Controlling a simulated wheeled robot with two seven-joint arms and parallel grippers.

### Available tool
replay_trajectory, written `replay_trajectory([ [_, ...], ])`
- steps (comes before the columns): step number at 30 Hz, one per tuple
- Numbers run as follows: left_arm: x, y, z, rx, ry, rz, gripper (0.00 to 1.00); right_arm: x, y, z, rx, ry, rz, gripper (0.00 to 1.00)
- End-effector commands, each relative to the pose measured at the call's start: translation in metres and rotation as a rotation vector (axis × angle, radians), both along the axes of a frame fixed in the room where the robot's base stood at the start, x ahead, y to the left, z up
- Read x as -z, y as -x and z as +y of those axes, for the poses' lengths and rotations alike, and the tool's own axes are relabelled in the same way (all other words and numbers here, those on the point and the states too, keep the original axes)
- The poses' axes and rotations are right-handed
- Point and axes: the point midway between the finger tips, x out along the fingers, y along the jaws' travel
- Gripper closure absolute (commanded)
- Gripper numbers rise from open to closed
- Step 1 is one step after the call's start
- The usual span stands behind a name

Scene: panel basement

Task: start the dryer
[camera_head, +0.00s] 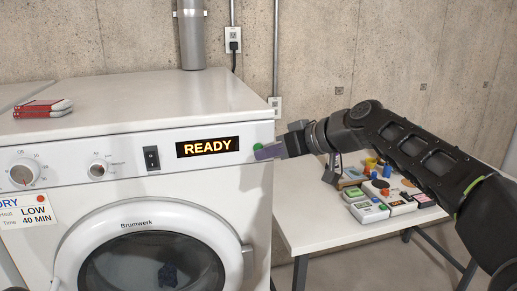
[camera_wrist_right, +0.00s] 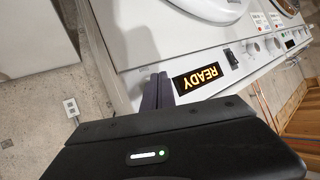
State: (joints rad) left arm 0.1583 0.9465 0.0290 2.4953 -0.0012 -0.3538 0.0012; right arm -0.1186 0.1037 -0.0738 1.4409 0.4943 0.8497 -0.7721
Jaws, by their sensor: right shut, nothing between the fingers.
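The white dryer (camera_head: 110,185) stands at the left, its round door (camera_head: 150,215) apparently shut with something dark blue behind the glass. Its display (camera_head: 208,147) reads READY in orange; it also shows upside down in the wrist view (camera_wrist_right: 197,80). A green button (camera_head: 258,147) sits right of the display. My right gripper (camera_head: 262,153) is shut and empty, its purple-grey fingertips at the button, partly covering it. I cannot tell whether they touch it. The fingers show at the panel in the wrist view (camera_wrist_right: 157,92). My left gripper is not in view.
A black rocker switch (camera_head: 151,158) and two dials (camera_head: 23,174) (camera_head: 97,170) are on the panel. A card (camera_head: 28,214) reads LOW, 40 MIN. Red-and-white items (camera_head: 43,108) lie on top. A white table (camera_head: 310,215) with small boxes stands at the right, under my right arm.

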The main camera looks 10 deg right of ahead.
Motion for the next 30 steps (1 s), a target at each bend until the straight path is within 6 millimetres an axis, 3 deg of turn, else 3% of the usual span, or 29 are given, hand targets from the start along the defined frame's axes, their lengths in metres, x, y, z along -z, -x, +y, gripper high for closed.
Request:
replay_trajectory([
  [30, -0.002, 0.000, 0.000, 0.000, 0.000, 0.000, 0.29, 0.000, -0.010, 0.001, 0.000, 0.000, 0.000, 1.00],
])
